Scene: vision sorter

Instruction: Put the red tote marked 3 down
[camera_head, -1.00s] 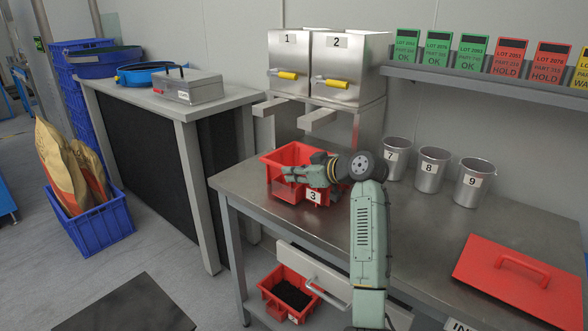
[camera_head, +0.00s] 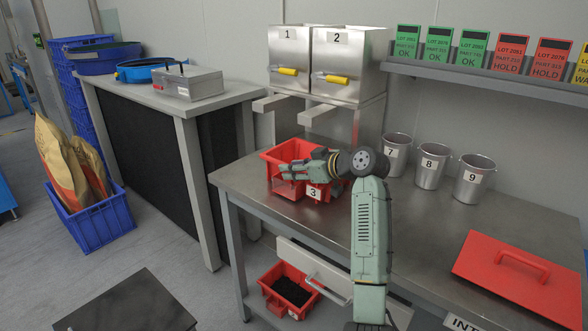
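The red tote marked 3 (camera_head: 270,159) is at the left end of the steel table (camera_head: 240,181), in front of the two steel bins. It looks upright, and its number label faces me. I cannot tell whether its base touches the tabletop. My gripper (camera_head: 284,172) reaches in from the right, with its fingers pointing left across the tote's near side. It overlaps the tote and hides part of its front and inside. The view is too small to show whether the fingers grip the tote.
Steel bins 1 (camera_head: 288,48) and 2 (camera_head: 338,55) stand behind the tote. Steel cups 7 (camera_head: 393,160), 8 (camera_head: 429,170) and 9 (camera_head: 471,184) stand at the table's back. A red lid (camera_head: 500,285) lies at right. Another red tote (camera_head: 275,297) with dark contents sits below.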

